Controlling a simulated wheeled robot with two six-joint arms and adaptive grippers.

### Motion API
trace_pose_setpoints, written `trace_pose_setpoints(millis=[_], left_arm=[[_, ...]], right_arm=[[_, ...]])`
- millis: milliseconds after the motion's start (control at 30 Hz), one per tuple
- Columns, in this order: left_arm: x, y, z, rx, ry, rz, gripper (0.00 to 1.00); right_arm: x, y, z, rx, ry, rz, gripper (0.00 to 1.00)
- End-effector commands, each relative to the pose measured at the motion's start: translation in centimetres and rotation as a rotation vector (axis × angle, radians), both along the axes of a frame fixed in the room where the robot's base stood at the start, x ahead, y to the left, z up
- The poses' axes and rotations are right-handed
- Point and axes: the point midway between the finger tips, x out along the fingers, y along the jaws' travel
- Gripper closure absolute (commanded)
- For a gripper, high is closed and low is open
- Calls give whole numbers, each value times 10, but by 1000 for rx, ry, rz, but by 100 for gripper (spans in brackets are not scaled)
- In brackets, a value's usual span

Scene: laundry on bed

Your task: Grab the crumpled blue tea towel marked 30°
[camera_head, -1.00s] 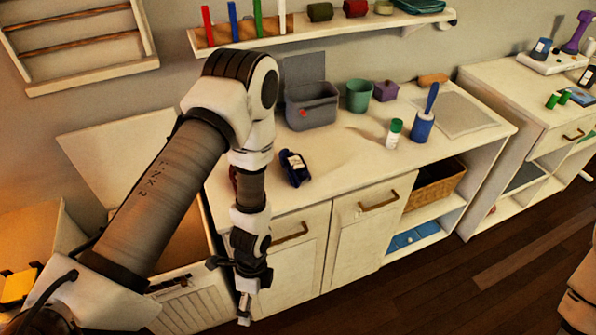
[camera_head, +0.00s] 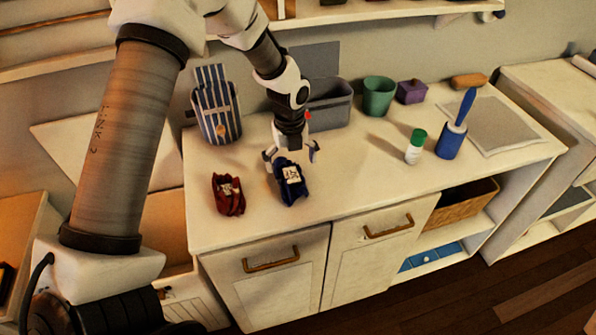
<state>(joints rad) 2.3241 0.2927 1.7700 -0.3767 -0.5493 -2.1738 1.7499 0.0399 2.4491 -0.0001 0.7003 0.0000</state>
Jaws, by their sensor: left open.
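The crumpled blue towel (camera_head: 291,183) lies on the white counter, dark blue with a small white label; the marking on the label is too small to read. My left gripper (camera_head: 291,158) is open just above and behind it, its fingers spread to either side of the towel's far end. I cannot tell whether the fingers touch it. A crumpled red cloth (camera_head: 228,195), also with a white label, lies to the left of the blue one. My right gripper is not in view.
A blue-and-white striped item (camera_head: 216,110) stands behind the red cloth. A grey bin (camera_head: 330,105), green cup (camera_head: 378,95), purple box (camera_head: 411,91), green-capped bottle (camera_head: 415,147) and blue brush holder (camera_head: 452,138) stand to the right. The counter's front (camera_head: 370,190) is clear.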

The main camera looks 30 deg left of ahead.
Motion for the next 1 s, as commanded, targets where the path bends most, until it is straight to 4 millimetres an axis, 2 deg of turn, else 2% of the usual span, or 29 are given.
trace_pose_setpoints(millis=[100,233,467,567,633,667,833,867,1000], left_arm=[[2,-4,-23,2,14,1,0],[6,-4,-47,3,16,2,0],[7,-4,-52,2,15,2,0],[7,-4,-52,2,15,2,32],[7,-4,-52,2,15,2,57],[7,-4,-52,2,15,2,61],[7,-4,-52,2,15,2,61],[7,-4,-52,2,15,2,67],[7,-4,-52,2,15,3,67]], right_arm=[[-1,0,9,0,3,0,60],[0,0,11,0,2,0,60],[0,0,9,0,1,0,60],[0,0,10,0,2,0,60],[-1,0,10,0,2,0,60],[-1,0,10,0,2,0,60],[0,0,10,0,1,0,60],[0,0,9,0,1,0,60],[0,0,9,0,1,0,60]])
